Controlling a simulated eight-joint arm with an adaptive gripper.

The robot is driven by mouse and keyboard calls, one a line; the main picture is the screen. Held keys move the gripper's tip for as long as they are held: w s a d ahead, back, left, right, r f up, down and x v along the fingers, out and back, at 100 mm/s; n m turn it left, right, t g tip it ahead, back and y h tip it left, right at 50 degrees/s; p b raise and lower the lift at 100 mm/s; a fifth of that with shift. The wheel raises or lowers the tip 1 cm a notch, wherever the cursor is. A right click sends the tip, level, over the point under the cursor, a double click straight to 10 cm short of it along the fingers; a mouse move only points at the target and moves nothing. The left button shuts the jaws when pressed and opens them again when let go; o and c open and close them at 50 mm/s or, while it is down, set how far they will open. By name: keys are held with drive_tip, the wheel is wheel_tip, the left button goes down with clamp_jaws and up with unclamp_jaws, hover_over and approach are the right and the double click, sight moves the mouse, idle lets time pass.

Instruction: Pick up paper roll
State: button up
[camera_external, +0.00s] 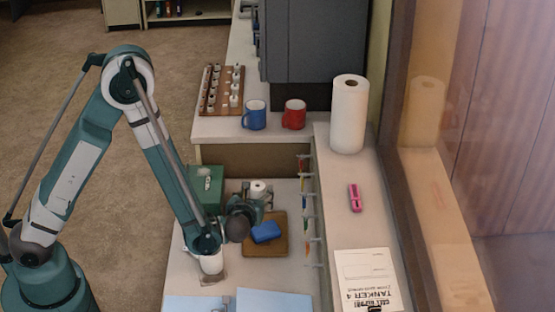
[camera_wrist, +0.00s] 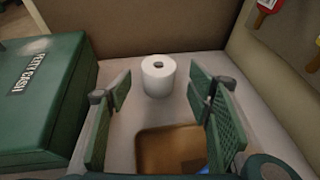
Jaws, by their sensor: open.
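A small white paper roll (camera_wrist: 158,77) stands upright on the light desk surface near the back panel in the wrist view. It shows in the external view (camera_external: 257,188), partly hidden behind my gripper. My gripper (camera_external: 260,201) is low over the desk. In the wrist view my gripper (camera_wrist: 160,92) is open, with its green fingers apart to the left and right. The roll appears in the gap between them, farther ahead, and nothing is held. A larger paper towel roll (camera_external: 349,115) stands upright on the right-hand ledge in the external view.
A green petty cash box (camera_wrist: 42,95) stands left of my gripper. A brown tray (camera_external: 277,247) with a blue object (camera_external: 266,232) lies close by. Hanging tags line the right panel. Blue mug (camera_external: 254,115) and red mug (camera_external: 293,115) stand on the higher shelf.

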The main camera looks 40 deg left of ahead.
sight(258, 187)
drive_tip(key=shift+w+a+f, duration=0.15)
drive_tip(key=shift+w+a, duration=0.05)
drive_tip(key=shift+w, duration=0.05)
drive_tip(key=shift+b+x, duration=0.65)
drive_tip(key=shift+x, duration=1.9)
drive_tip(key=shift+s+a, duration=0.1)
drive_tip(key=c, duration=1)
